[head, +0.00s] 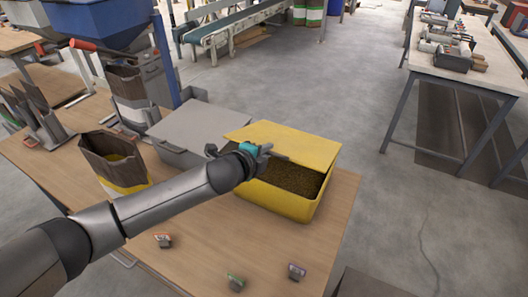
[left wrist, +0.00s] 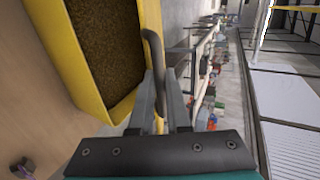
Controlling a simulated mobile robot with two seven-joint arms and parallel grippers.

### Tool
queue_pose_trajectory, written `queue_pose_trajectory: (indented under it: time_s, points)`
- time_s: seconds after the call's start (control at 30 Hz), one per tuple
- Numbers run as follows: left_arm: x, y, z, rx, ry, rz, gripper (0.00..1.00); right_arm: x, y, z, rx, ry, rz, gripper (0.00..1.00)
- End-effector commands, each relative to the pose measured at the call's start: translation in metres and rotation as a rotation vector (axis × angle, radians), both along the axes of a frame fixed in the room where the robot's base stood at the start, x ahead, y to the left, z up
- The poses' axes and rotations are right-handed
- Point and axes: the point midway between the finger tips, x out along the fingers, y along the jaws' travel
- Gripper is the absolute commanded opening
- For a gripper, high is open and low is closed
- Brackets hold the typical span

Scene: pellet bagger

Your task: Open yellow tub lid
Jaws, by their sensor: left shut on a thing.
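The yellow tub (head: 278,201) stands on the wooden table and holds brown pellets, which also show in the left wrist view. My left gripper (head: 279,156) is at the lid's near edge, above the pellets, and is shut on the lid. In the left wrist view, the fingers (left wrist: 160,100) are close together beside the tub's yellow rim (left wrist: 122,108), with a grey-brown curved bar (left wrist: 154,55) at their tips. My right gripper is out of view.
A grey lidded tub (head: 203,126) stands left of the yellow one. An open paper bag (head: 115,165) stands farther left. Small clips (head: 236,282) lie on the near tabletop. A workbench (head: 470,68) is at the far right, with clear floor between.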

Motion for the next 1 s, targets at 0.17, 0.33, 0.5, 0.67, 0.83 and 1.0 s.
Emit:
queue_pose_trajectory:
  time_s: [0.17,0.33,0.5,0.67,0.83,1.0]
  points:
    - [0.009,-0.003,0.023,-0.001,-0.003,0.000,0.00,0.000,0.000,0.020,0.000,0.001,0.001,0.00]
    - [0.018,-0.006,0.038,0.000,-0.002,0.002,0.00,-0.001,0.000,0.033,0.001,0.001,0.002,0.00]
    - [0.026,-0.010,0.051,0.001,-0.003,0.001,0.00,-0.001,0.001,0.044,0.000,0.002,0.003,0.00]
    - [0.032,-0.013,0.059,-0.001,-0.002,0.000,0.00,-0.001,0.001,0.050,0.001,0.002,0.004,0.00]
    - [0.036,-0.014,0.063,0.000,-0.002,0.001,0.00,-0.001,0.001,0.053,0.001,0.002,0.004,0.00]
    - [0.036,-0.014,0.063,0.000,-0.001,0.001,0.00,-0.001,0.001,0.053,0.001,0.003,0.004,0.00]
